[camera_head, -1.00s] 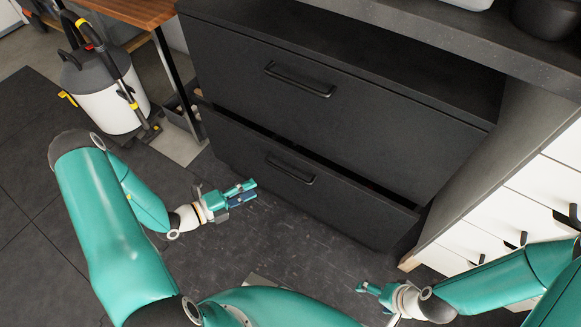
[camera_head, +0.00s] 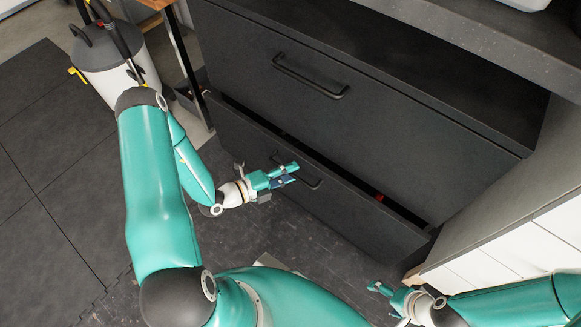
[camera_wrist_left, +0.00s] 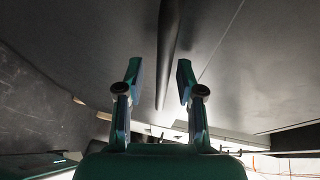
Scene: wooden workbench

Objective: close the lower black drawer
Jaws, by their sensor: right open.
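The lower black drawer (camera_head: 345,212) stands slightly pulled out, with a dark gap along its top edge. My right gripper (camera_head: 382,290) is open and empty, low over the floor, away from the drawer.
The upper black drawer (camera_head: 350,115) above is shut. A small red thing (camera_head: 380,197) shows in the lower drawer's gap. A white cabinet (camera_head: 500,255) stands at the right. A grey-white canister vacuum (camera_head: 120,75) stands at the left. Dark floor is clear before the drawer.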

